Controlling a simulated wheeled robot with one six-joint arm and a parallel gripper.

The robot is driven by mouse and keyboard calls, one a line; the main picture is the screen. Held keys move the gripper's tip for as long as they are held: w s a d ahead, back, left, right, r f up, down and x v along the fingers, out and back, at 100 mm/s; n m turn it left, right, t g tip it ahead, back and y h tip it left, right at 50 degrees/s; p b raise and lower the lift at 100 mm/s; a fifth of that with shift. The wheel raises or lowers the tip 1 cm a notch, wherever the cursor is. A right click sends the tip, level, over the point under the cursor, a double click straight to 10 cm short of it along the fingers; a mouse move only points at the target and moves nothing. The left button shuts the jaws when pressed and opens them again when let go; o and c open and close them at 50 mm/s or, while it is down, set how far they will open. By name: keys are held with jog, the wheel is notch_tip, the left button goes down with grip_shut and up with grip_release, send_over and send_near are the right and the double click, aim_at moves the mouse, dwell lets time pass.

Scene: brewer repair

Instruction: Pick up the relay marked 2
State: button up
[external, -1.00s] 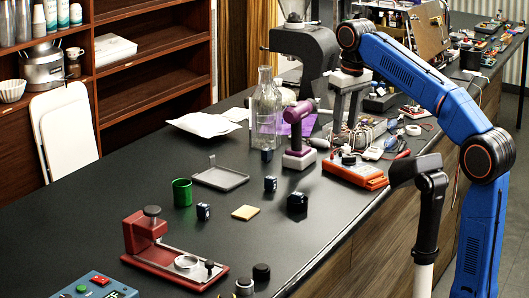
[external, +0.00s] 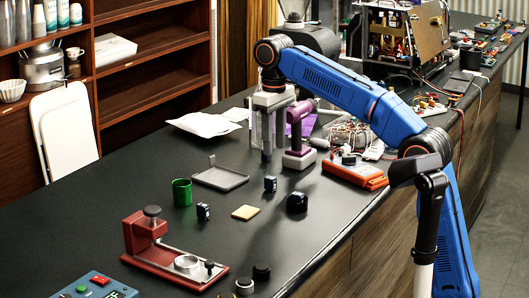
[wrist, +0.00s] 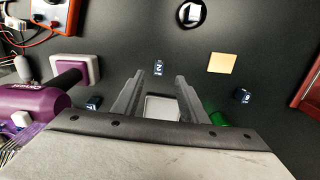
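The relay marked 2 (wrist: 161,67) is a small dark blue block with white marking. In the wrist view it shows just beyond and between my fingertips; I take it as the middle relay (external: 270,184) in the external view. My gripper (external: 266,158) points down above the counter behind that relay. In the wrist view its two fingers (wrist: 160,77) are apart with nothing held. Another relay (wrist: 241,95), its mark looking like 6 or 9, lies right. A third relay (wrist: 93,103), mark unclear, lies left, hidden behind my gripper in the external view.
A grey tray (external: 222,185), green cup (external: 181,192) and tan pad (external: 245,212) lie left of the gripper. A purple tool (external: 299,140) stands close on its right. A black round item (external: 297,202) and an orange meter (external: 354,173) are nearer the front edge.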

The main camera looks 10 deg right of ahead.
aim_at(275, 178)
jog(key=shift+d+f, duration=0.1)
jog(key=shift+f, duration=5.8)
jog(key=shift+c, duration=0.3)
grip_shut()
